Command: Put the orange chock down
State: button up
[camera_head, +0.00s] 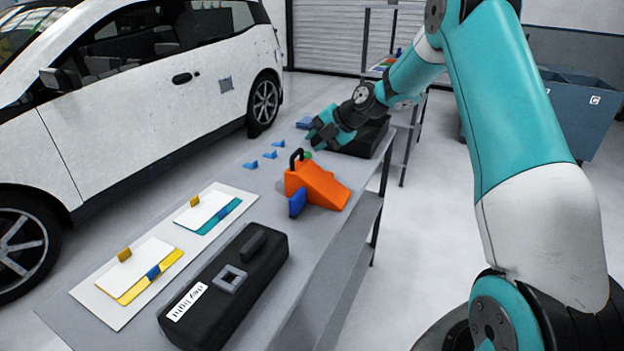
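The orange chock (322,188) is a wedge with a black loop handle (296,158) at its taller left end. It appears to rest on the grey table (265,178), sloping down to the right near the table's right edge. My gripper (316,138) is beyond the chock, further along the table, and apart from the handle. Its teal fingers point left and down. The gap between the fingers does not show clearly, so I cannot tell whether it is open.
A blue block (297,203) touches or stands just before the chock. Small blue pieces (270,155) lie to its left. A black toolbox (225,290) and a white board with sample cards (118,300) fill the near end. A dark case (366,138) lies beyond; a white car (150,85) stands left.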

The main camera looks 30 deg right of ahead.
aim_at(299, 151)
jog(key=shift+p+x, duration=1.65)
jog(key=shift+x, duration=2.5)
jog(key=shift+w+d, duration=0.1)
grip_shut()
jog(key=shift+r, duration=0.15)
